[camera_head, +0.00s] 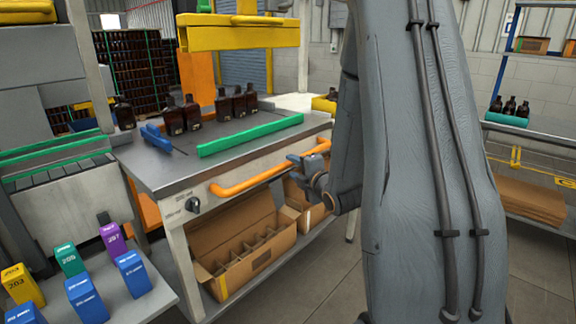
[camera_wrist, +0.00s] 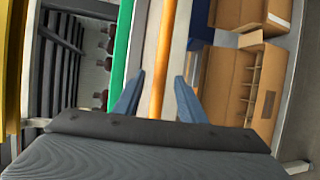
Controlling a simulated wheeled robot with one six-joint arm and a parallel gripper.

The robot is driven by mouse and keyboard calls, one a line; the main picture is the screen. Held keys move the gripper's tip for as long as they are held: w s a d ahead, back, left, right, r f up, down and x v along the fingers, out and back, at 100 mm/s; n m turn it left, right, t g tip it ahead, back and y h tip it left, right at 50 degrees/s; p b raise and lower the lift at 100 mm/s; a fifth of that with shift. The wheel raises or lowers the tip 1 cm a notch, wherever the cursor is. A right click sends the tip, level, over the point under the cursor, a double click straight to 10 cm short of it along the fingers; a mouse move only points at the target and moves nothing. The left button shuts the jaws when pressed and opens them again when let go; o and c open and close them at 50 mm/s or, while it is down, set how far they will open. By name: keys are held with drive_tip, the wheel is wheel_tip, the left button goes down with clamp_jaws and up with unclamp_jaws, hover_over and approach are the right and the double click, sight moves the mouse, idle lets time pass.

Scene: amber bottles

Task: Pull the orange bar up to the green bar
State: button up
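The orange bar (camera_head: 250,180) runs along the front edge of the grey worktable, angled up toward the right. The straight green bar (camera_head: 250,135) lies on the tabletop behind it, roughly parallel, with a gap between them. My gripper (camera_head: 303,160) is at the right part of the orange bar. In the wrist view, my gripper's blue fingers (camera_wrist: 157,98) stand apart, with the orange bar (camera_wrist: 163,50) running between them and room on both sides. The green bar (camera_wrist: 122,45) lies to the left of the fingers there. I cannot tell how deep the bar sits between them.
Amber bottles (camera_head: 193,112) stand on the tabletop behind the green bar, with a blue piece (camera_head: 155,138) to their left. Open cardboard boxes (camera_head: 240,245) sit below the table. A yellow beam (camera_head: 240,34) hangs above. Colored numbered boxes (camera_head: 85,300) stand at lower left.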

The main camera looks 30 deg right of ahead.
sight(290, 165)
drive_tip(key=shift+w+d+f+p, duration=0.1)
drive_tip(key=shift+w+f+p, duration=0.15)
drive_tip(key=shift+w, duration=0.9)
drive_tip(key=shift+w+f+p, duration=0.1)
drive_tip(key=shift+w+f, duration=0.1)
drive_tip(key=shift+w, duration=0.95)
clamp_jaws()
